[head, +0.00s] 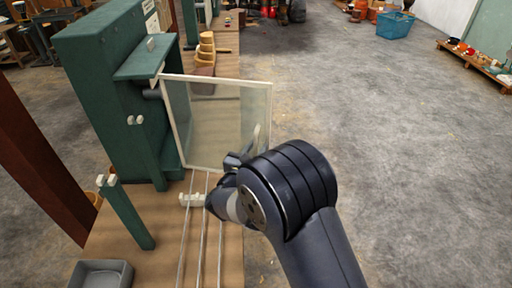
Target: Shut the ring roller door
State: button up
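The ring roller (105,75) is a green machine at the upper left, on a wooden bench. Its door (205,120) is a clear panel in an off-white frame. The door stands swung out to the right from the machine's side, so it is open. A pale upright piece, perhaps the handle, shows near the door's right edge. My dark arm comes in from the lower right. My gripper (234,161) is by the door's lower right part; its fingers are mostly hidden by my wrist. I cannot tell whether it touches the door.
Long metal rods (202,240) lie along the bench (150,265) below the door. A grey tray (100,274) sits at the lower left, near a green post (130,215). Stacked wooden rings (206,47) stand behind the door. The concrete floor (400,150) at right is clear.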

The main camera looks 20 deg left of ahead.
jog(key=shift+s, duration=0.1)
jog(key=shift+c, duration=0.4)
grip_shut()
